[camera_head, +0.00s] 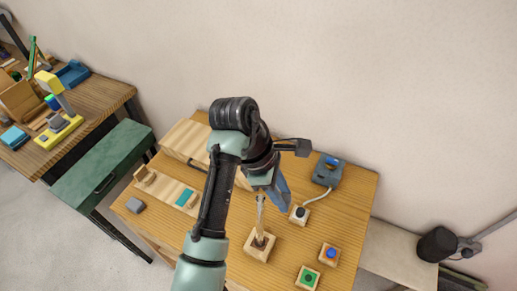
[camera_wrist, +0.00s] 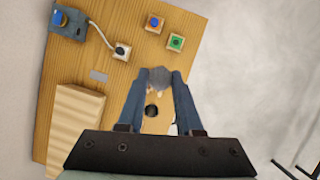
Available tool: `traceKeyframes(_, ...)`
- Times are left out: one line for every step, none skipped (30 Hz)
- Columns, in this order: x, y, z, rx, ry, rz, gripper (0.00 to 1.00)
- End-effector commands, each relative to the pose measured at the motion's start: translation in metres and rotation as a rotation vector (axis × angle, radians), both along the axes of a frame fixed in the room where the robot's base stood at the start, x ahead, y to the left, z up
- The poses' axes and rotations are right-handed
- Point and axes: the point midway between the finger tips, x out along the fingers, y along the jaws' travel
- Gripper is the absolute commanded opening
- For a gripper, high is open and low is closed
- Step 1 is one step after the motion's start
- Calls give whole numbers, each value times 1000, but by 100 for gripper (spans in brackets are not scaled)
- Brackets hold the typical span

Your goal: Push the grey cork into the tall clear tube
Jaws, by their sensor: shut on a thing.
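My gripper (camera_wrist: 158,82) is shut on a grey piece, which looks like the grey cork (camera_wrist: 158,74), between its fingertips in the wrist view. In the head view the gripper (camera_head: 264,193) is above the table, and the cork cannot be told apart from the fingers. The tall clear tube (camera_head: 261,214) shows as a thin pale upright shape below the fingers. Its foot is at a wooden block (camera_head: 250,248) with a dark hole, which also shows in the wrist view (camera_wrist: 158,124). Whether the cork touches the tube's mouth cannot be told.
A block with a black-and-white top (camera_head: 300,214) is cabled to a blue-grey device (camera_head: 328,170). Blue-button (camera_head: 331,253) and green-button (camera_head: 308,278) blocks stand at the right front. A wooden box (camera_head: 186,140) and a grey block (camera_head: 135,205) are at the left.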

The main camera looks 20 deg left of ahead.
Motion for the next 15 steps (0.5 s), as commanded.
traceKeyframes(-1, 9, 24, -4, -2, 121, 0)
traceKeyframes(-1, 16, 31, -3, -2, 190, 0)
traceKeyframes(-1, 23, 38, -2, 0, 269, 0)
traceKeyframes(-2, 28, 42, -2, 1, 321, 0)
traceKeyframes(-2, 33, 46, -2, 1, 366, 0)
traceKeyframes(-3, 38, 49, -1, 2, 416, 0)
traceKeyframes(-4, 41, 51, 0, 3, 446, 0)
traceKeyframes(-4, 44, 53, -1, 3, 473, 0)
traceKeyframes(-5, 47, 56, -1, 3, 507, 0)
traceKeyframes(-5, 49, 57, 0, 3, 527, 0)
traceKeyframes(-6, 51, 57, 0, 3, 540, 0)
traceKeyframes(-6, 52, 56, 0, 3, 551, 0)
traceKeyframes(-6, 52, 54, -1, 4, 555, 0)
traceKeyframes(-6, 52, 52, -1, 5, 557, 0)
traceKeyframes(-6, 52, 49, -1, 6, 557, 0)
